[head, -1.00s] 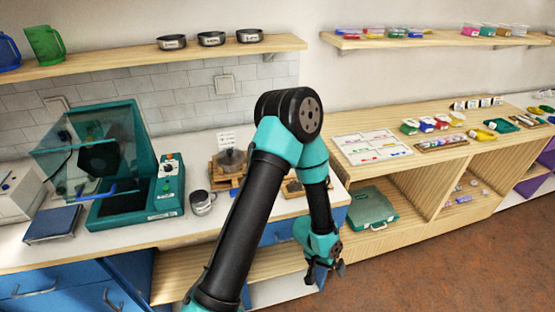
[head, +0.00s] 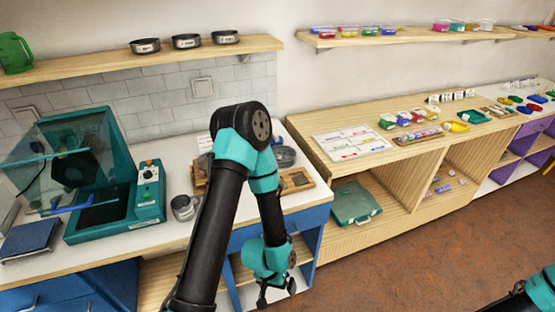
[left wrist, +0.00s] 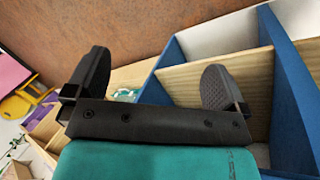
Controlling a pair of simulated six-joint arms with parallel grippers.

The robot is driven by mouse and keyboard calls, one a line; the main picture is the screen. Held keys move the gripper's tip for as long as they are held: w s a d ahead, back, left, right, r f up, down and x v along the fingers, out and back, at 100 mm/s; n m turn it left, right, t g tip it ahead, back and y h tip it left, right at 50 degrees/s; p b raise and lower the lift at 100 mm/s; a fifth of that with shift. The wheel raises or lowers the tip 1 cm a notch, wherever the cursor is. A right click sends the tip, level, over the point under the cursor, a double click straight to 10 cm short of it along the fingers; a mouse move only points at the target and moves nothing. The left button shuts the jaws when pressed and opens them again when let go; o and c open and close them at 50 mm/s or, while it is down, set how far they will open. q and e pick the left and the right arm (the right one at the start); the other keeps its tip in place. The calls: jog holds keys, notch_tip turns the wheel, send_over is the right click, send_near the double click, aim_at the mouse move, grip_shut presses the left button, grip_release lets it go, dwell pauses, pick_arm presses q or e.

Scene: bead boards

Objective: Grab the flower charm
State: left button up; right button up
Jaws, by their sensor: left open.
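I cannot make out a flower charm in either view. Small pink and purple pieces (head: 440,187) lie on the inner shelf of the wooden bench, too small to tell apart. My left gripper (head: 277,292) hangs low in front of the blue cabinet, pointing down. In the left wrist view its two fingers (left wrist: 158,78) are spread wide with nothing between them. Part of my right arm shows at the lower right corner of the head view, but its gripper is not seen.
The wooden bench (head: 300,160) bears a white sorting board (head: 350,143) and several small coloured items. A green case (head: 355,203) sits on its lower shelf. The blue cabinet (head: 318,225) has open shelves close to my left gripper. The brown floor (head: 420,260) is clear.

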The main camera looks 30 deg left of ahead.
pick_arm(q)
jog(key=shift+c, duration=0.2)
jog(key=c, duration=1.1)
jog(key=shift+o, duration=0.2)
